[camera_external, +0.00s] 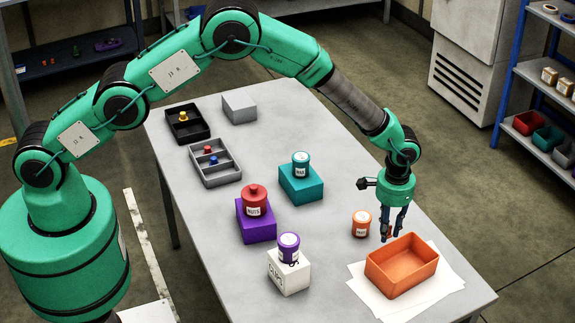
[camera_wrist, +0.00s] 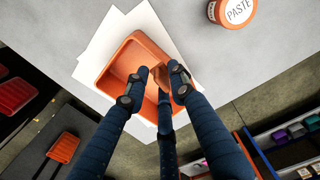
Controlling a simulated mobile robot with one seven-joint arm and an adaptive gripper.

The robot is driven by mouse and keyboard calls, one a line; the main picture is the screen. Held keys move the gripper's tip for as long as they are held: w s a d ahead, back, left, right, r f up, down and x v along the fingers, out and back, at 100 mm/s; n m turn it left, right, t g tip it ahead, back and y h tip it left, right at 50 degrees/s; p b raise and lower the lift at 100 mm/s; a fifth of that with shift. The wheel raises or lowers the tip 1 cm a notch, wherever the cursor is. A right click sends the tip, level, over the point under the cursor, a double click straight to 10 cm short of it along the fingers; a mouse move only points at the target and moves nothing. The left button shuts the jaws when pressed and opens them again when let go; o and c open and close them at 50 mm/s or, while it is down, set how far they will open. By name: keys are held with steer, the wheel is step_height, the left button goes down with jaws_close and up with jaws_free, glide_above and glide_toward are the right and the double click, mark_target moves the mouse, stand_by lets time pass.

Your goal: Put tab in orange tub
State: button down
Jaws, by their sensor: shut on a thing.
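The orange tub (camera_external: 400,281) stands empty-looking on white paper near the table's right front end. It also shows in the wrist view (camera_wrist: 113,68), partly hidden by my fingers. My gripper (camera_external: 390,232) points down just behind the tub's back left edge in the external view. Its fingers are shut on a small orange-brown tab (camera_external: 389,231). In the wrist view the tab (camera_wrist: 160,82) shows between the fingertips (camera_wrist: 158,86), against the tub. Its full shape is hidden, and I cannot tell its exact height over the rim.
An orange paste jar (camera_external: 361,224) stands close left of my gripper. White sheets (camera_external: 440,290) lie under the tub. A purple jar on a white box (camera_external: 288,276), a red-topped purple box (camera_external: 256,223) and a teal box (camera_external: 301,185) stand further left.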

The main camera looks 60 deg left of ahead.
stand_by(0.3)
steer(key=shift+f, duration=1.75)
steer(key=shift+f, duration=0.15)
steer(key=c, duration=1.5)
jaws_free()
steer(key=shift+o, duration=0.2)
steer(key=shift+r, duration=6.15)
steer(key=shift+r, duration=0.1)
